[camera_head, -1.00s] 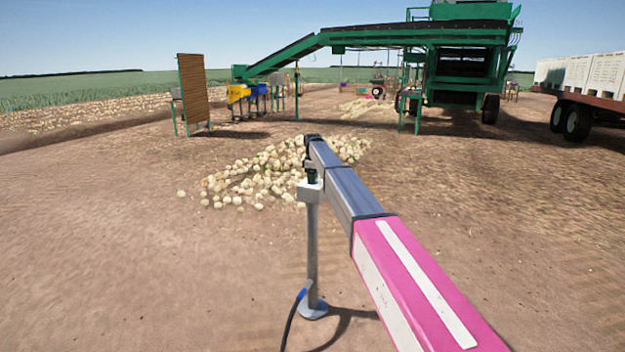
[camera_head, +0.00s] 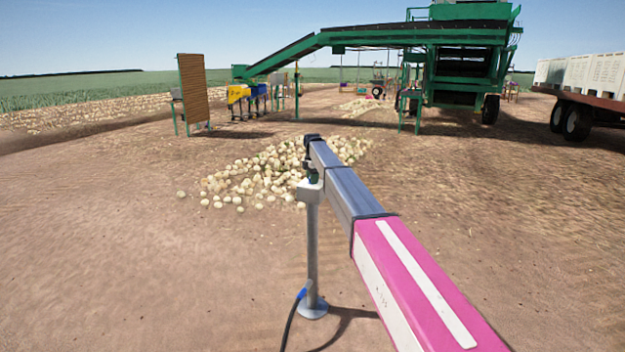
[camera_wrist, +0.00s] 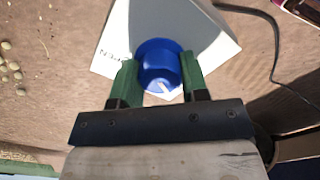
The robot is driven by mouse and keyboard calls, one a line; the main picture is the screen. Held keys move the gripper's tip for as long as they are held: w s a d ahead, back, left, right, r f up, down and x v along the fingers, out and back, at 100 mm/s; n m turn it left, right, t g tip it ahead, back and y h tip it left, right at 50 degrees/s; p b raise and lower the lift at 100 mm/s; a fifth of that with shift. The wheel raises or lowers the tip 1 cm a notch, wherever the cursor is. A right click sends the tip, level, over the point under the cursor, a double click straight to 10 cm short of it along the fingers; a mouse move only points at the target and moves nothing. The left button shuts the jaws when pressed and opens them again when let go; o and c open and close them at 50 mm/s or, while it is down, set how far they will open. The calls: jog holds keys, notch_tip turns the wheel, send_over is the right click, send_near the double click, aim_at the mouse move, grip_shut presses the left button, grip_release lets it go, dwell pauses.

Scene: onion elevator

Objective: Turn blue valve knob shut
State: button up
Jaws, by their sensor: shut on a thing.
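The blue valve knob (camera_wrist: 159,62) shows in the wrist view, round, on a white block with dark lettering (camera_wrist: 205,35). My gripper (camera_wrist: 160,80) has its two green fingers on either side of the knob, shut on it. A pale mark shows on the knob's near part. In the head view my gripper (camera_head: 313,172) is at the top of a grey post (camera_head: 312,250) with a white box (camera_head: 309,191) at its top. My arm hides most of the knob there.
A dark hose (camera_head: 290,322) with a blue end joins the post's foot. A pile of onions (camera_head: 255,180) lies on the ground behind the post. A green conveyor machine (camera_head: 460,60) and a trailer with white crates (camera_head: 590,75) stand farther back. Bare soil lies around the post.

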dwell(0.3)
jog(key=o, duration=0.9)
jog(key=shift+o, duration=0.2)
jog(key=shift+r, duration=0.1)
notch_tip(320, 180, up, 11)
